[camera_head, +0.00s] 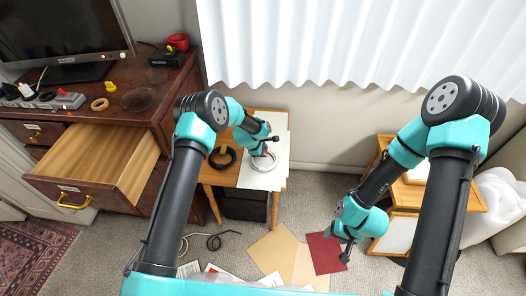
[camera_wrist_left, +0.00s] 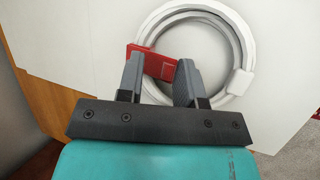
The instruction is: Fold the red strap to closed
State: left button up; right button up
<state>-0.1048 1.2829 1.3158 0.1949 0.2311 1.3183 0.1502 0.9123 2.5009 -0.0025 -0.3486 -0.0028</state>
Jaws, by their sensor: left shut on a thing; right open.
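The red strap (camera_wrist_left: 155,64) shows in the left wrist view as a short red band at the inner left of a coiled white cable (camera_wrist_left: 241,50). My left gripper (camera_wrist_left: 160,60) is shut on the strap, with one finger at each side of it. Whether the strap wraps the coil is hidden. In the head view the white coil (camera_head: 263,164) lies on a white sheet on a small wooden table, under my left gripper (camera_head: 264,146). My right gripper (camera_head: 344,248) is open and empty, above the floor near a dark red sheet.
A black coil (camera_head: 222,158) lies on the small table left of the white sheet (camera_head: 281,157). A dresser with an open, empty drawer (camera_head: 105,165) stands at left. Papers and a dark red sheet (camera_head: 322,254) lie on the carpet. A wooden cabinet (camera_head: 466,197) stands at right.

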pick_arm(q)
jog(key=c, duration=0.3)
jog(key=shift+s+f+t, duration=0.2)
jog(key=shift+f+t, duration=0.2)
jog(key=shift+t, duration=0.3)
jog(key=o, duration=0.9)
jog(key=shift+r, duration=0.15)
jog(key=v, duration=1.7)
jog(key=shift+a, duration=0.15)
